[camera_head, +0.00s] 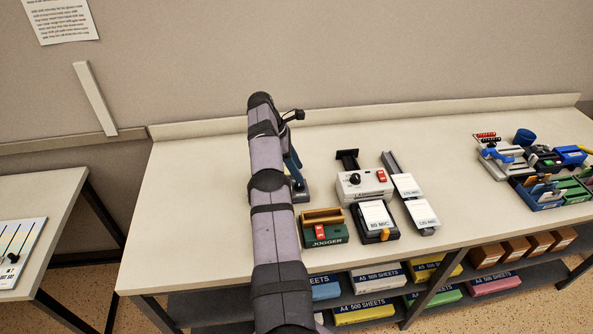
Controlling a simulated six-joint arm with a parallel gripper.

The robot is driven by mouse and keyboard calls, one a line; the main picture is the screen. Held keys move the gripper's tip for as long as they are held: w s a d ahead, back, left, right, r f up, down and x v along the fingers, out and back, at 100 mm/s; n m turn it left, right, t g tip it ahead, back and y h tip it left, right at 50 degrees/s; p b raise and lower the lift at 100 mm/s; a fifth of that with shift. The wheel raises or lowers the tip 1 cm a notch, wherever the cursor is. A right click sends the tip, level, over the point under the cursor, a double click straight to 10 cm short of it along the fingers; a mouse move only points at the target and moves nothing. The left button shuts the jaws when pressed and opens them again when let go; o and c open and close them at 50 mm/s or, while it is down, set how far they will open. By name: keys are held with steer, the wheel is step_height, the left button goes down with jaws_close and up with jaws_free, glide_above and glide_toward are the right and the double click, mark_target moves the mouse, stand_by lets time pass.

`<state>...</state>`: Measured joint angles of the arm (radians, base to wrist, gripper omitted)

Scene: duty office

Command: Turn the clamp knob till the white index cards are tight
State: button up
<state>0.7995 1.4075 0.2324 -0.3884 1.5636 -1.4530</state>
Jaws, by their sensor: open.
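My gripper (296,116) is a small dark shape at the far end of my raised arm. It is open and appears empty, above the back part of the bench and apart from the cards. A white card stack (376,215) with printed lettering lies in a black holder, which has an orange piece (384,235) at its front. A black round knob (354,180) sits on a white box beside a red switch. I cannot tell which part is the clamp knob, or how tight the cards are.
A blue lever tool (291,160) stands close beside my arm. A green jogger (323,233) and a grey rail with white labelled blocks (407,185) flank the holder. Coloured trays (545,198) crowd the right. The bench (190,210) is clear at left.

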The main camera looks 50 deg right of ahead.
steer(key=shift+r+p, duration=2)
steer(key=shift+r, duration=0.6)
steer(key=shift+f, duration=0.1)
step_height(320, 180, up, 4)
steer(key=w+b, duration=0.2)
steer(key=b, duration=0.2)
steer(key=n+t+h+b, duration=0.1)
steer(key=n+b, duration=0.2)
glide_above(299, 185)
steer(key=w+a, duration=0.2)
steer(key=a, duration=0.1)
step_height(299, 185, down, 7)
steer(key=shift+d+f, duration=0.1)
steer(key=shift+f, duration=0.05)
steer(key=shift+n, duration=0.3)
steer(key=shift+w+d+p+x, duration=0.1)
steer(key=shift+p+x, duration=0.55)
steer(key=shift+x, duration=0.55)
steer(key=shift+w+d+p+x, duration=0.15)
steer(key=shift+p+x, duration=0.5)
steer(key=shift+x, duration=0.55)
steer(key=shift+w+d+p+x, duration=0.1)
steer(key=shift+p+x, duration=0.55)
steer(key=shift+x, duration=0.6)
